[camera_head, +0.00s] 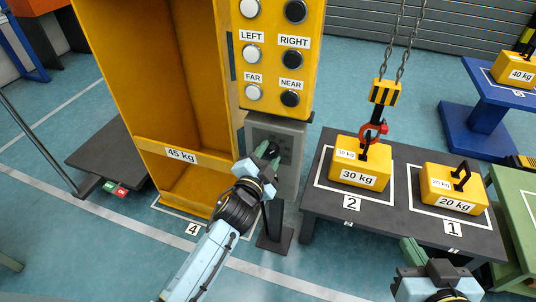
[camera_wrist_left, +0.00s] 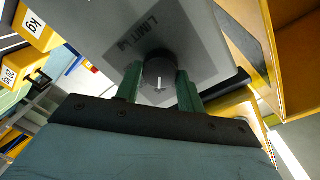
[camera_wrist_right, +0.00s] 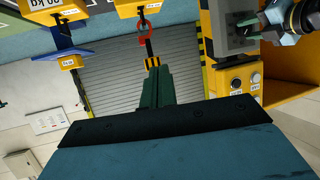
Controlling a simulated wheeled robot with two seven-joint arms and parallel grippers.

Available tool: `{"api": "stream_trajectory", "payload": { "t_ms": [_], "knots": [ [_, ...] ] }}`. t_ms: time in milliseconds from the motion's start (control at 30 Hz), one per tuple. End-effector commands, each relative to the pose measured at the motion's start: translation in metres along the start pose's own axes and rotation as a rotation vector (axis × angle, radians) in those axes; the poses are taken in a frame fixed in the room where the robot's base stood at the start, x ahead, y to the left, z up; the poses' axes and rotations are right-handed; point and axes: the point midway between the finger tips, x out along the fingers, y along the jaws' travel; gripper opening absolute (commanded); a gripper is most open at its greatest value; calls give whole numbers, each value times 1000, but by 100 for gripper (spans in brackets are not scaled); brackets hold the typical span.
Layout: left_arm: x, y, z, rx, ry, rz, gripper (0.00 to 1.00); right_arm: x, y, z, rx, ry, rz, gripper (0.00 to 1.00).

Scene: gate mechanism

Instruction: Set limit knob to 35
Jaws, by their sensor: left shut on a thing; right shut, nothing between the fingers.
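The limit knob (camera_wrist_left: 159,72) is a round black dial with a white mark, on a grey panel (camera_wrist_left: 195,30) lettered LIMIT. In the left wrist view the green fingers of my left gripper (camera_wrist_left: 160,88) are closed on both sides of the knob. In the head view my left gripper (camera_head: 266,158) reaches the grey box (camera_head: 292,143) below the yellow button panel, and it hides most of the knob. The scale numbers are too small to read. My right gripper (camera_wrist_right: 156,88) is shut and empty; in the head view it is at the bottom right (camera_head: 415,252).
A yellow button panel (camera_head: 273,72) hangs above the grey box. A dark table (camera_head: 315,205) carries a 30 kg weight (camera_head: 360,167), with a red hook (camera_head: 373,131) at its handle, and a 20 kg weight (camera_head: 454,187). A yellow 45 kg frame (camera_head: 165,150) stands left.

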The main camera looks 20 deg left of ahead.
Motion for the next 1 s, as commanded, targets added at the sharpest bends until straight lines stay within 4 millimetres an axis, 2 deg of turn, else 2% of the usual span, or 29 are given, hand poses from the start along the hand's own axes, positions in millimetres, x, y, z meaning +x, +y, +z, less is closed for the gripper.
{"api": "stream_trajectory", "payload": {
  "t_ms": [333, 367, 500, 867, 1000],
  "knots": [
    [0, 0, 0, 1, 0, 0, 16, 0, 0, 1, 0, -4, 1, 0],
    [0, 0, 0, 1, 0, 0, 41, 0, 0, 1, 0, -4, 1, 0],
    [0, 0, 0, 1, 0, 0, 59, 0, 0, 1, 0, -4, 1, 0],
    [-2, 0, 0, 0, 0, 1, 60, 0, 0, 1, 0, -9, 1, 0],
    [-12, 0, 0, -1, 0, 1, 60, -4, 3, 15, 1, -96, 7, 0]
  ]
}}
